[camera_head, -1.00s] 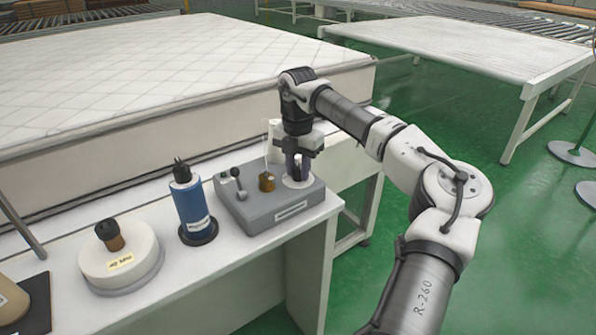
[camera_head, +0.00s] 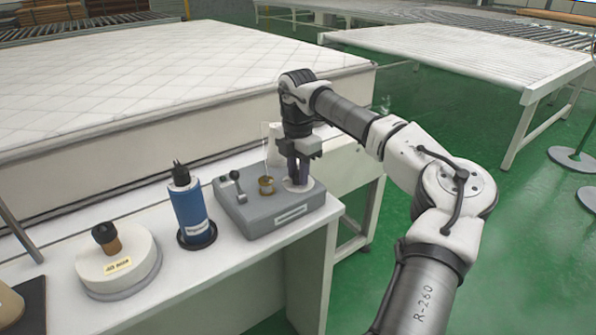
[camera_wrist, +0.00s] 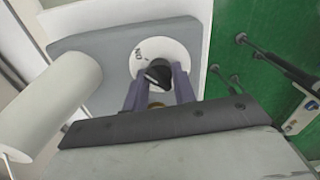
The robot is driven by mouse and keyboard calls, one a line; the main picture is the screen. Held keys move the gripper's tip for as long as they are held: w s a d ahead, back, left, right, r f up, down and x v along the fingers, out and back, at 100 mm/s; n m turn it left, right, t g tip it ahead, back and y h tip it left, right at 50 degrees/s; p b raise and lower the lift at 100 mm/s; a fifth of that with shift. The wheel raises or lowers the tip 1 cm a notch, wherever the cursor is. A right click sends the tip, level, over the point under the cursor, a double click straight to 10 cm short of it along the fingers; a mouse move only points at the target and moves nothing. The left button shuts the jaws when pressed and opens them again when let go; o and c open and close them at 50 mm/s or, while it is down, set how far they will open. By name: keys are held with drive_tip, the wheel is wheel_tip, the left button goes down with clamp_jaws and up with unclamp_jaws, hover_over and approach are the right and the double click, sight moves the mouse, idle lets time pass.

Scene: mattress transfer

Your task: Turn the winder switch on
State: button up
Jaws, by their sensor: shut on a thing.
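The winder switch is a dark round knob (camera_wrist: 157,73) on a white disc (camera_wrist: 160,52) marked "ON". The disc sits at the right end of a grey control box (camera_head: 262,215) on the white table. My gripper (camera_head: 298,183) points down over the disc. In the wrist view the two purple-grey fingers of my gripper (camera_wrist: 158,88) are shut on the knob, one on each side. In the head view the fingers hide most of the knob. A small brass-coloured part (camera_head: 266,186) and a black lever (camera_head: 237,186) are also on the box.
A blue bottle (camera_head: 190,208) and a round white base with a dark knob (camera_head: 120,262) stand left of the box on the table (camera_head: 225,275). A large mattress (camera_head: 180,75) lies behind. A white cylinder (camera_wrist: 50,100) shows left in the wrist view.

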drive_tip(key=shift+r, duration=0.1)
drive_tip(key=o, duration=1)
wheel_tip(320, 180, up, 14)
drive_tip(key=shift+f+b, duration=0.1)
drive_tip(key=shift+b, duration=0.4)
